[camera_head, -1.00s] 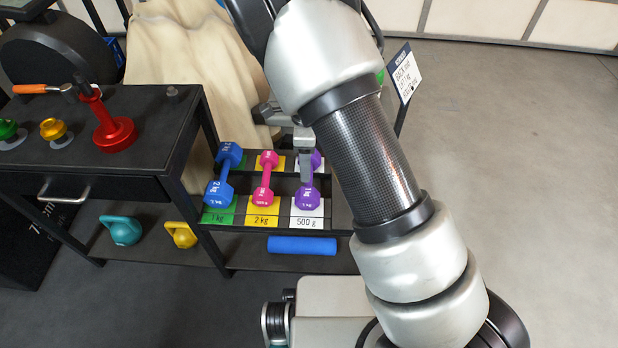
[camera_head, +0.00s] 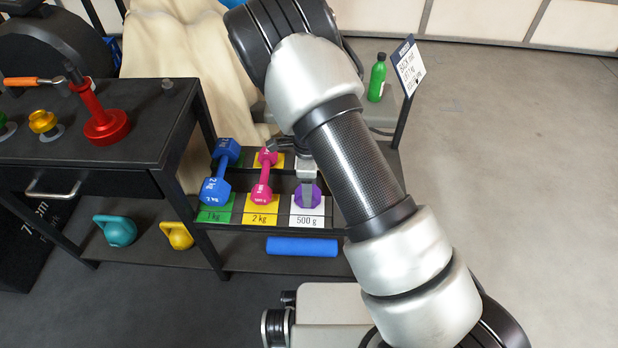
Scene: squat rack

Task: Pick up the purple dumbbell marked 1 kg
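The purple dumbbell (camera_head: 316,197) lies on the rack shelf above the white card marked 500 g (camera_head: 308,222). Only its near head shows clearly; my gripper and arm hide its handle and far head, and I cannot read its marking. My gripper (camera_head: 305,192) points down right over the dumbbell, with a finger in front of its near part. I cannot tell whether it touches the dumbbell or whether the fingers are apart.
A pink dumbbell (camera_head: 262,192) and a blue one marked 2 kg (camera_head: 215,190) lie close to the left. A blue roller (camera_head: 302,246) is on the lower shelf. A green bottle (camera_head: 377,80) and sign (camera_head: 409,68) stand behind right. Floor at right is clear.

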